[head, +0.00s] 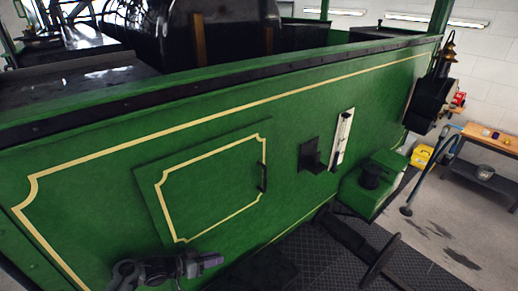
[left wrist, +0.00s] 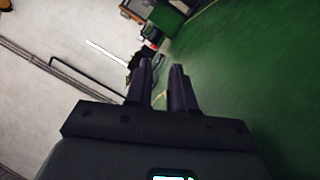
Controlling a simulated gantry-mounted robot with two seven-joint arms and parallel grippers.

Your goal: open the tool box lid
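A raised green panel (head: 212,185) with a yellow outline and a black handle (head: 262,177) at its right edge sits flat and closed on the tram's green side. A green box (head: 378,188) with a black round piece on top stands farther right by the tram, and it looks shut. I cannot tell for sure which of the two is the tool box. My left gripper (head: 212,261) is low in the head view, below the panel and apart from it. In the left wrist view its fingers (left wrist: 161,75) are apart with nothing between them. My right gripper is not in view.
A black bracket (head: 311,156) and a white plate (head: 342,140) stick out between panel and box. A dark lever with a disc (head: 380,262) stands at lower right over the ribbed floor mat. A workbench (head: 490,140) and yellow case (head: 421,156) are at far right.

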